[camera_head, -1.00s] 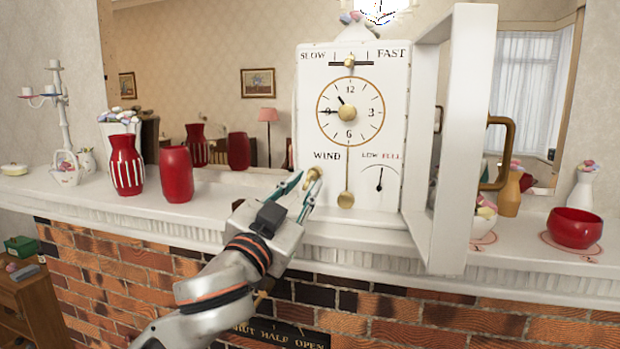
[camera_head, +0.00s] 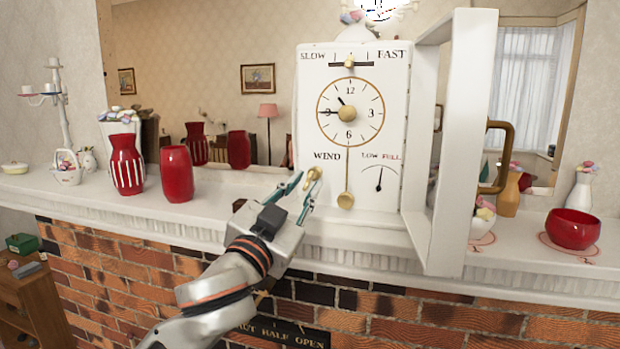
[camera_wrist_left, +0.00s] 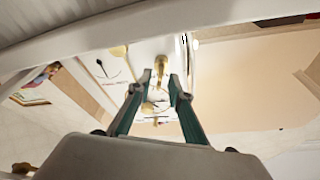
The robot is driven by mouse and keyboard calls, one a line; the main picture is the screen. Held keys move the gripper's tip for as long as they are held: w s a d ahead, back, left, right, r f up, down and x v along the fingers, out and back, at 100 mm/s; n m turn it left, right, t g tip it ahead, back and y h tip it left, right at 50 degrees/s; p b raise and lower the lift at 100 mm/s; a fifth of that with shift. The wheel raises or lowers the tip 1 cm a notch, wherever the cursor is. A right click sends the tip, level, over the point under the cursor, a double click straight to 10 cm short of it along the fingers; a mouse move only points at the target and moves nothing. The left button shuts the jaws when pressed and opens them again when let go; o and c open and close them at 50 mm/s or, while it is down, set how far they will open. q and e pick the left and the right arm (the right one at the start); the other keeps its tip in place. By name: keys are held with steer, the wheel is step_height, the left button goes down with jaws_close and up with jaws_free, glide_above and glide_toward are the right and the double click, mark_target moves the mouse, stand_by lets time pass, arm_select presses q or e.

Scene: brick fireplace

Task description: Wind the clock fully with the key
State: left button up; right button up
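The white clock (camera_head: 377,150) stands on the mantel with its white door (camera_head: 466,150) swung open to the right. Its face has a dial, a SLOW–FAST slider, a pendulum and a LOW–FULL gauge (camera_head: 379,182) whose needle points about straight up. A brass key (camera_head: 314,175) sits at the WIND spot on the lower left of the face. My left gripper (camera_head: 303,189) is just below and left of the key, its fingers spread and pointing at it. In the left wrist view the key (camera_wrist_left: 161,66) shows beyond the gap between the two fingertips. My right gripper is not in view.
Red vases (camera_head: 176,173) stand left of the clock on the mantel (camera_head: 220,205). A red bowl (camera_head: 573,229) and a yellow vase (camera_head: 509,195) are to the right. The open door juts out over the mantel's front edge. A mirror stands behind.

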arm_select(q)
jaws_close()
steer(key=shift+r+m+p, duration=0.2)
steer(key=shift+m+p, duration=0.3)
steer(key=shift+p, duration=0.35)
steer(key=shift+w+a+m+g+h, duration=0.15)
steer(key=shift+m+g+h, duration=0.25)
steer(key=shift+m, duration=0.3)
steer(key=shift+m+g+h, duration=0.4)
steer(key=shift+m+g, duration=0.1)
steer(key=shift+m, duration=1.1)
